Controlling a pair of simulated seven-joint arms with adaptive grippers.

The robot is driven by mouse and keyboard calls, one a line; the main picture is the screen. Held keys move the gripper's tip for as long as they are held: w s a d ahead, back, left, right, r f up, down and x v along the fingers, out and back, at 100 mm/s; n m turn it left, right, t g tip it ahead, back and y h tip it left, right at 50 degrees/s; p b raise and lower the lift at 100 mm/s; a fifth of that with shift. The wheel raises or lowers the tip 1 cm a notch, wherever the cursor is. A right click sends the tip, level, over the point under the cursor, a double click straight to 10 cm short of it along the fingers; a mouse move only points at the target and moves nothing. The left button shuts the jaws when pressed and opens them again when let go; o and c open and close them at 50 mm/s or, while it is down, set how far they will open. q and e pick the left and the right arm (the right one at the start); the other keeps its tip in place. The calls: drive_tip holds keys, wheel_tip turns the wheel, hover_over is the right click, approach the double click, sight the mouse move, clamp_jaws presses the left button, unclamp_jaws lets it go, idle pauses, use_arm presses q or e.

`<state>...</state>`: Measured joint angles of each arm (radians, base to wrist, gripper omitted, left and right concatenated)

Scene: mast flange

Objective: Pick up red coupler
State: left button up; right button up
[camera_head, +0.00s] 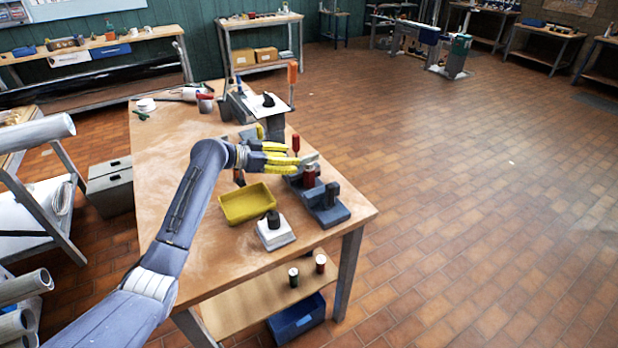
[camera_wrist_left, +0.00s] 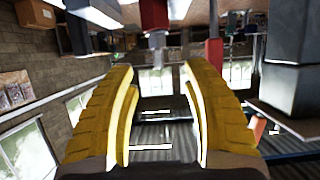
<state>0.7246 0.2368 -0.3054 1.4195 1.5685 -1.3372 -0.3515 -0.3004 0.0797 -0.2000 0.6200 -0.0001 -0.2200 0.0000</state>
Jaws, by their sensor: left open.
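My left gripper (camera_head: 303,162) is open and reaches over the wooden workbench from the left. Below its fingertips, a dark red cylinder (camera_head: 308,178), which looks like the red coupler, stands upright on a blue-grey fixture (camera_head: 328,206). The fingers partly cover its top. In the left wrist view, my yellow fingers (camera_wrist_left: 160,75) are apart with nothing gripped. A dark red piece with a grey end (camera_wrist_left: 153,14) shows beyond the gap at the top, apart from the fingers. My right gripper is not in view.
A yellow tray (camera_head: 246,212) and a white block with a black knob (camera_head: 275,234) sit nearby. A slim red upright piece (camera_head: 295,143) stands behind the gripper; a red post (camera_wrist_left: 214,52) shows in the wrist view. The bench's left part (camera_head: 170,150) is mostly clear.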

sight(317, 159)
use_arm(q)
drive_tip(key=shift+r+x, duration=0.1)
drive_tip(key=shift+x, duration=1.5)
drive_tip(key=shift+r+x, duration=0.15)
drive_tip(key=shift+x, duration=2.2)
drive_tip(key=shift+s, duration=0.1)
clamp_jaws()
drive_tip(key=shift+f, duration=0.1)
